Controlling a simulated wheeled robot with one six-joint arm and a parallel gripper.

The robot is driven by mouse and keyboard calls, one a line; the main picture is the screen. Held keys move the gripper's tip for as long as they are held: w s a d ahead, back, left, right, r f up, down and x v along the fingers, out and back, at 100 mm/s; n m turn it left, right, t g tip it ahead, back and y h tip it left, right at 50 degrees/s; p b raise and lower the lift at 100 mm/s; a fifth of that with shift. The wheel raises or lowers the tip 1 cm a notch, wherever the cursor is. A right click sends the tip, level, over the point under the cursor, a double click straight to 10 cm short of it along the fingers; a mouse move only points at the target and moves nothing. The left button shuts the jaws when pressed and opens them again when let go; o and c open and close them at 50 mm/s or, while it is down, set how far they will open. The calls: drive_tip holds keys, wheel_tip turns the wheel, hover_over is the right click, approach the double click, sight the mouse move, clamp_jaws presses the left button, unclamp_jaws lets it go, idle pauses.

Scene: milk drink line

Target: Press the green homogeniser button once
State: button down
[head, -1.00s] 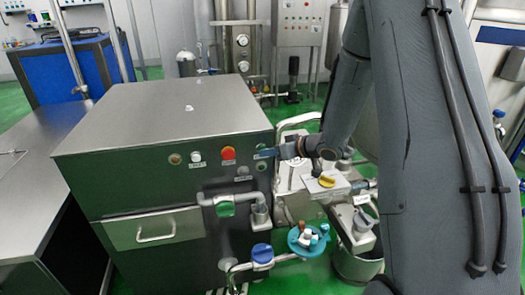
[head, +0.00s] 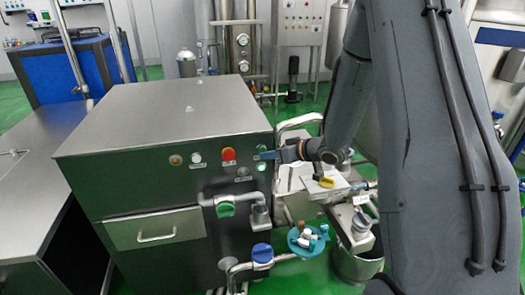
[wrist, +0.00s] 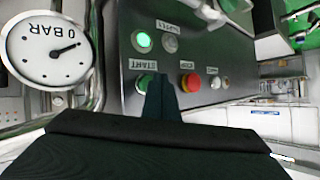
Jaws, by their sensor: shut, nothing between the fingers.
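The green homogeniser button (wrist: 147,82) shows in the wrist view beside its START label (wrist: 143,65), partly hidden by my shut fingers. My gripper (wrist: 161,82) is shut and empty, its tips at the button's edge in that view. I cannot tell whether they touch it. In the head view my gripper (head: 262,155) is at the right end of the front panel of the steel cabinet (head: 165,120) and covers the button. A round green lamp (wrist: 143,41) is lit; it also shows in the head view (head: 262,168) just below my gripper.
A red button (wrist: 190,83), a white button (wrist: 215,82) and a grey round fitting (wrist: 170,43) sit close by on the panel. A gauge (wrist: 49,48) is beside the panel. Pipes with a green valve cap (head: 225,209) and a blue cap (head: 262,253) stick out below.

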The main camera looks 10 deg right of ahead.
drive_tip(key=shift+s, duration=0.15)
drive_tip(key=shift+s+p, duration=0.85)
drive_tip(key=shift+s, duration=1.55)
drive_tip(key=s+d+m+g+h+b, duration=0.3)
drive_tip(key=s+d+h, duration=0.1)
drive_tip(key=s+h, duration=0.25)
drive_tip(key=s+a+m+g+b, duration=0.1)
drive_tip(key=s+a+g, duration=0.1)
drive_tip(key=s, duration=0.6)
drive_tip(key=s+a+r+g+h+b, duration=0.1)
drive_tip(key=s+a+g, duration=0.2)
drive_tip(key=s, duration=0.5)
drive_tip(key=shift+s+m, duration=0.3)
drive_tip(key=shift+m, duration=0.1)
